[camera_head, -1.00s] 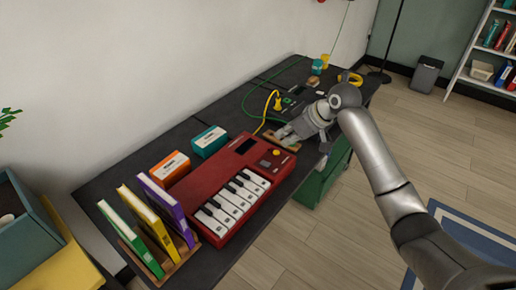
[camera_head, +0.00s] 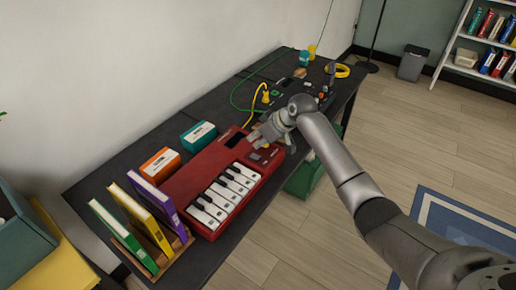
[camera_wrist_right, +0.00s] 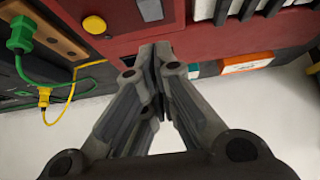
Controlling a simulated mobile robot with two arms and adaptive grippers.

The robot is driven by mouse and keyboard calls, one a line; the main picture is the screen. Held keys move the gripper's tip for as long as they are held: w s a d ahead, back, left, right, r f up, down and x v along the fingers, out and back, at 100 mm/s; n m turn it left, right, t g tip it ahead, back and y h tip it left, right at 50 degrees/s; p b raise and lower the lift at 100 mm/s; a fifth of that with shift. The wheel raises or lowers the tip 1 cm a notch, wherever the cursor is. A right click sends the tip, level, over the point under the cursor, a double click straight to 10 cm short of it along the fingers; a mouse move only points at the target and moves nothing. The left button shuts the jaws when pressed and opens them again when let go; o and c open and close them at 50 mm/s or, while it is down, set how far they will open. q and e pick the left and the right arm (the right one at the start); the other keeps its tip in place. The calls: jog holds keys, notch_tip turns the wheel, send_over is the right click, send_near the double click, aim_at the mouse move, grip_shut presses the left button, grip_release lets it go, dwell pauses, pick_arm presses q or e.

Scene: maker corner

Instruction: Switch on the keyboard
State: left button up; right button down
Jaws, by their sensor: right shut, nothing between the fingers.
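The keyboard (camera_head: 205,172) is a red box with white and black keys on the dark bench; it also fills the top of the wrist view (camera_wrist_right: 190,42). A dark display (camera_head: 234,139) sits at its far end. The wrist view shows a round yellow knob (camera_wrist_right: 95,24) and a grey panel with small controls (camera_wrist_right: 150,10). My right gripper (camera_head: 257,142) is shut and empty over the keyboard's far end, partly covering its controls. In the wrist view its closed fingertips (camera_wrist_right: 155,50) lie below the grey panel; contact cannot be told. My left gripper is not in view.
Orange (camera_head: 160,164) and teal (camera_head: 198,136) boxes stand behind the keyboard. Books in a wooden rack (camera_head: 178,258) stand at its near end. A green cable (camera_head: 240,92) and a yellow cable (camera_head: 252,108) lie beyond it. Open floor lies right of the bench.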

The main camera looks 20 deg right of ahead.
aim_at(255, 156)
jog(key=f, duration=0.4)
jog(key=shift+s+d+f+p, duration=0.1)
jog(key=shift+s+d+p, duration=0.1)
jog(key=shift+p, duration=0.1)
jog(key=shift+a, duration=0.1)
jog(key=shift+f, duration=0.15)
jog(key=shift+f+t+y+b, duration=0.2)
jog(key=shift+t+y+b, duration=0.25)
jog(key=shift+b, duration=0.3)
jog(key=shift+w+a+r, duration=0.25)
jog(key=shift+w+a, duration=0.2)
jog(key=shift+w, duration=0.1)
